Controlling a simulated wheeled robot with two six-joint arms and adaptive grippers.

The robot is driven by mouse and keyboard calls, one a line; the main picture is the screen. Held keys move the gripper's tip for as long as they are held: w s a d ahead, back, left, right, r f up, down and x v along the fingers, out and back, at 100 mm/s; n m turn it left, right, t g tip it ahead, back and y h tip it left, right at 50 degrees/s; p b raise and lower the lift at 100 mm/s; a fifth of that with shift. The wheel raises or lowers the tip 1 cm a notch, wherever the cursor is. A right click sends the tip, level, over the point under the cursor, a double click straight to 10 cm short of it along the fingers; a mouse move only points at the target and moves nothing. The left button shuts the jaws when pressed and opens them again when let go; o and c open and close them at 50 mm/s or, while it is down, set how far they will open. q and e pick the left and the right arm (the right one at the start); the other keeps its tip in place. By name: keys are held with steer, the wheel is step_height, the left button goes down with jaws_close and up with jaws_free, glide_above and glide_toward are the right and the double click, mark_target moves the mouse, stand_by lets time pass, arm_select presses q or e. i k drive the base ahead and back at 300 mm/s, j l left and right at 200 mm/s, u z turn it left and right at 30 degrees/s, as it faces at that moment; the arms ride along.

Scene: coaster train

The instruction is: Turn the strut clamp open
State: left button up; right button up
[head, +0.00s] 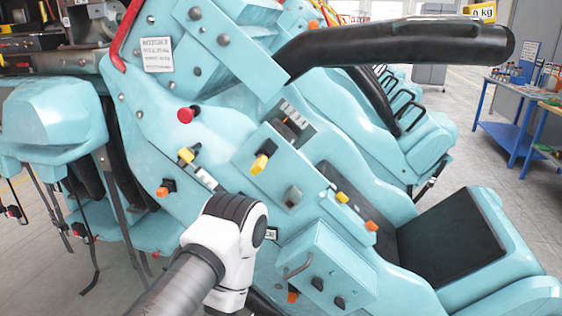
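I cannot tell which fitting on the turquoise coaster car (215,130) is the strut clamp. The other arm is out of view.
A thick black padded bar (400,45) sticks out to the upper right. A black-padded seat (450,240) is at lower right. A box with a handle (325,262) is on the car's lower side. A blue workbench (505,130) stands beyond open floor at right.

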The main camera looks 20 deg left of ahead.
mark_target(187, 156)
steer(key=u, duration=1.35)
steer(key=i, duration=0.05)
